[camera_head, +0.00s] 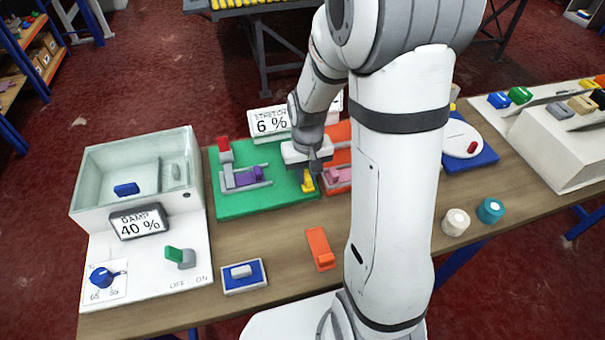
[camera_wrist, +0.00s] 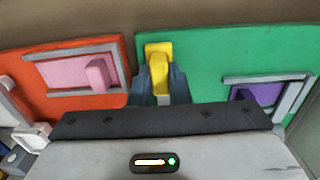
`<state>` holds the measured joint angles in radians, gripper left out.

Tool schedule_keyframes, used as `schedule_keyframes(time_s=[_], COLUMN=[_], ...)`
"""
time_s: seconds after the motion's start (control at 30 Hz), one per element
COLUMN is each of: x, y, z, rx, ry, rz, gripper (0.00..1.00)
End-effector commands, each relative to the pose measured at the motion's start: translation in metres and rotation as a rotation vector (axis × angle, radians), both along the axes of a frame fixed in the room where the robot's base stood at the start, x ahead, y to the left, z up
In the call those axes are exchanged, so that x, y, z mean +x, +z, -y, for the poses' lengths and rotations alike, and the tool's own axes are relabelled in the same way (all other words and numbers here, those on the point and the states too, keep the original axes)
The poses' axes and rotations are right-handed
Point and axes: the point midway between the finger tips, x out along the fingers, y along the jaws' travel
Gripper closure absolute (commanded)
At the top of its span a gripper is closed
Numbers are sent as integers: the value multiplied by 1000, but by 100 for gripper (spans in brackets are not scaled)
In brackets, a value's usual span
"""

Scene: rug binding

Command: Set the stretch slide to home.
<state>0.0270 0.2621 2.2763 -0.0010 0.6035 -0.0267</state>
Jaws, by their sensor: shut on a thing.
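A yellow handle (camera_head: 307,184) sits at the right edge of the green board (camera_head: 240,206). I take it for the stretch slide, though no label shows on it. My gripper (camera_head: 312,167) points down and is shut on it. In the wrist view the yellow handle (camera_wrist: 158,52) stands between my two dark fingers (camera_wrist: 163,88), and its lower part is hidden between them. A home mark is not visible.
A purple block (camera_head: 248,176) in a grey frame and a red block (camera_head: 225,150) lie left on the green board. The orange board (camera_head: 338,132) with a pink block (camera_wrist: 98,73) adjoins. A damp box (camera_head: 150,215) reading 40 % stands left. An orange piece (camera_head: 320,248) lies in front.

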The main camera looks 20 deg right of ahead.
Motion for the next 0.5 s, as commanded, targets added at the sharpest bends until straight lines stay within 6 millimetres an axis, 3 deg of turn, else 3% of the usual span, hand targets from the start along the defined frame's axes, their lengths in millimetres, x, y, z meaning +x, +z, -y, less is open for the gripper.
schedule_keyframes(time_s=[0.3, 0.5], x=[1, 0], y=[0, 1], z=[-52, -62], rx=[1, 2], ry=[4, -1], rz=[2, 2], gripper=[100, 100])
